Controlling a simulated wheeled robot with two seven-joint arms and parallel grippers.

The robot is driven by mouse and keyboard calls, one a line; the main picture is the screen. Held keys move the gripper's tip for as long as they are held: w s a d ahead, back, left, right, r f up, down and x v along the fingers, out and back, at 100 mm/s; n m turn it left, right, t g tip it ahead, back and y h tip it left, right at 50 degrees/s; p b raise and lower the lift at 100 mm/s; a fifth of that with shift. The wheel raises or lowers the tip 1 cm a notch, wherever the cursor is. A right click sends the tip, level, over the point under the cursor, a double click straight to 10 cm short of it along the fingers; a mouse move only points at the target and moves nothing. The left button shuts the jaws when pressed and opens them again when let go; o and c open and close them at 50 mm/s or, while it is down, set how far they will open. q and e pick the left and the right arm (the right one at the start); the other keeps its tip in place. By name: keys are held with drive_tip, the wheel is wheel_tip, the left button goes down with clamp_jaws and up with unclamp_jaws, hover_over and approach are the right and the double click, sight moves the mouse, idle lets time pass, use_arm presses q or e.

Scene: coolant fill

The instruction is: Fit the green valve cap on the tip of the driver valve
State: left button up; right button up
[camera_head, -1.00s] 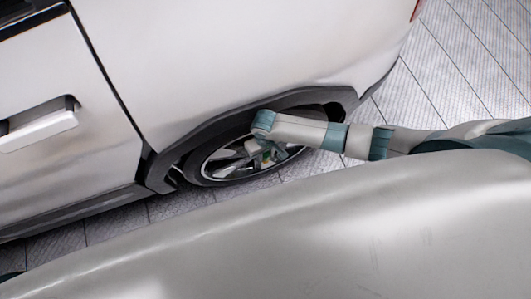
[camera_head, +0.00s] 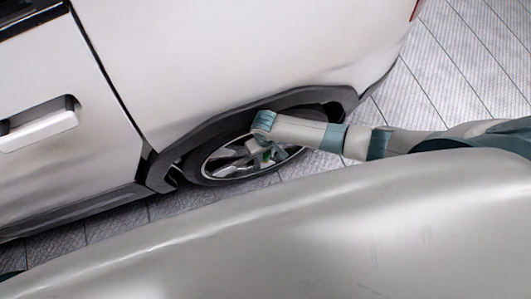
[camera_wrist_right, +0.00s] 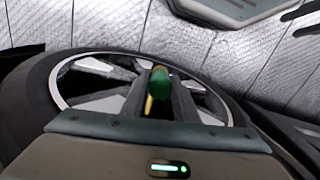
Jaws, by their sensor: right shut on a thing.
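The green valve cap (camera_wrist_right: 161,83) is held between the fingertips of my right gripper (camera_wrist_right: 160,90), in front of the wheel (camera_wrist_right: 72,85). A thin brass-coloured stem (camera_wrist_right: 149,105) shows just below the cap in the right wrist view. I cannot tell whether the cap and the stem touch. In the head view my right gripper (camera_head: 266,155) reaches down at the spokes of the car's wheel (camera_head: 222,168), partly hidden by my own wrist. My left gripper is in neither view.
A door handle (camera_head: 40,130) sticks out at the left. Pale tiled floor (camera_head: 445,85) is clear at the right.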

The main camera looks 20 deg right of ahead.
drive_tip(key=shift+f+b, duration=0.5)
drive_tip(key=shift+f, duration=0.35)
drive_tip(key=o, duration=1)
drive_tip(key=shift+c, duration=0.2)
drive_tip(key=shift+r, duration=0.15)
wheel_tip(320, 180, up, 17)
idle(0.3)
